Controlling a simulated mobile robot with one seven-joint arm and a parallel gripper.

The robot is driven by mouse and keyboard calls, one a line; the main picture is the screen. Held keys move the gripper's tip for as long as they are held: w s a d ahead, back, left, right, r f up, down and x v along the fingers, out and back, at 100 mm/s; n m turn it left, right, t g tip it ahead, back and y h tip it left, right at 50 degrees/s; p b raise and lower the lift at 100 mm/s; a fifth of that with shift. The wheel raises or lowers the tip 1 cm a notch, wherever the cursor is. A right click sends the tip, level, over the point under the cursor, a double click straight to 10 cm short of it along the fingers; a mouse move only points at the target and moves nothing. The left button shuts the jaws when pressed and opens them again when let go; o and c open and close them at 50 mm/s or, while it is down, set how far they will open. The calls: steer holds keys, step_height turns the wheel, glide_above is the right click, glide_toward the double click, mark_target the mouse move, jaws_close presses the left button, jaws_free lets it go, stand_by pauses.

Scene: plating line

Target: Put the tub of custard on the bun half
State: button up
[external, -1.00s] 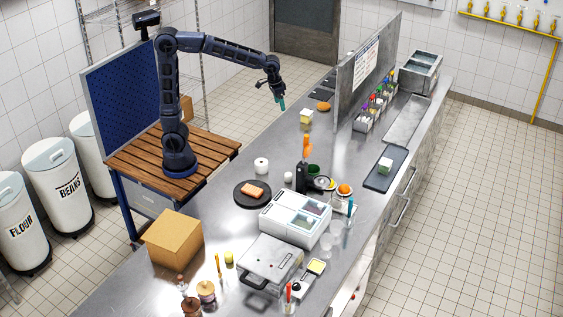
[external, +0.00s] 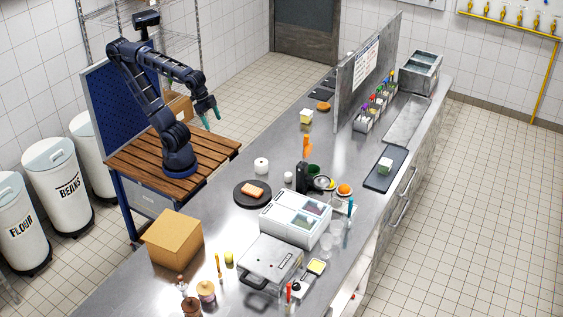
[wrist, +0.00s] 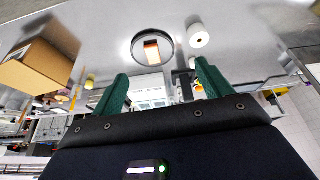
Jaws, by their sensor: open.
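A small pale tub with a yellowish top (external: 306,117), which looks like the custard, stands upright towards the far end of the steel counter. A rounded orange-brown piece (external: 323,106), which looks like the bun half, lies just behind it to the right. The two are apart, and nothing sits on the bun. My gripper (external: 211,117) is open and empty, up above the wooden platform and well left of both. Its green fingers also show spread in the wrist view (wrist: 162,84). I cannot make out the tub or the bun in the wrist view.
A black round plate (external: 240,199) with an orange block stands on the near counter, beside a white roll (external: 261,165). A white two-lid container (external: 295,222) and a cardboard box (external: 172,240) are nearer. An upright metal panel (external: 366,70) stands right of the bun.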

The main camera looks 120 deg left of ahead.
steer(key=shift+o, duration=0.4)
steer(key=shift+s+d+f+m, duration=0.2)
steer(key=shift+s+d+f, duration=0.1)
steer(key=shift+s, duration=0.2)
steer(key=shift+s+d+f+m, duration=0.2)
steer(key=shift+s+d+f, duration=0.05)
steer(key=shift+s, duration=0.2)
